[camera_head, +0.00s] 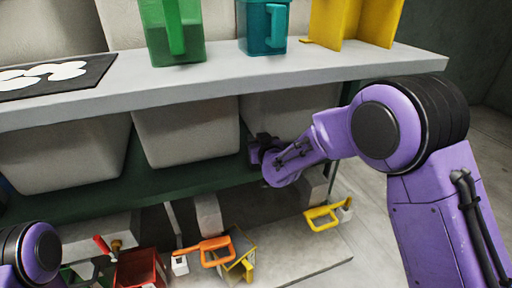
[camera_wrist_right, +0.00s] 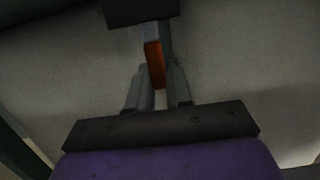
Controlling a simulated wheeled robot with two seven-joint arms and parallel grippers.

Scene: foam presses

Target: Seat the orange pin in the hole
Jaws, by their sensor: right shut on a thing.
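My right gripper (camera_head: 256,150) reaches in under the shelf in the head view, in front of the pale bins. In the right wrist view its two grey fingers (camera_wrist_right: 160,84) are closed on a small orange piece, which appears to be the orange pin (camera_wrist_right: 154,62). The pin's lower end is between the fingertips and its upper part points away from the gripper. A dark block (camera_wrist_right: 140,11) shows beyond the pin. I cannot make out the hole or tell whether the pin touches anything. The pin is not distinguishable in the head view. My left gripper is out of view.
The shelf (camera_head: 230,85) above carries a green container (camera_head: 172,30), a teal container (camera_head: 262,25) and a yellow stand (camera_head: 352,20). Pale bins (camera_head: 185,130) stand beneath it. Below lie an orange-handled tool (camera_head: 205,248), a yellow handle (camera_head: 325,214) and a red box (camera_head: 138,268).

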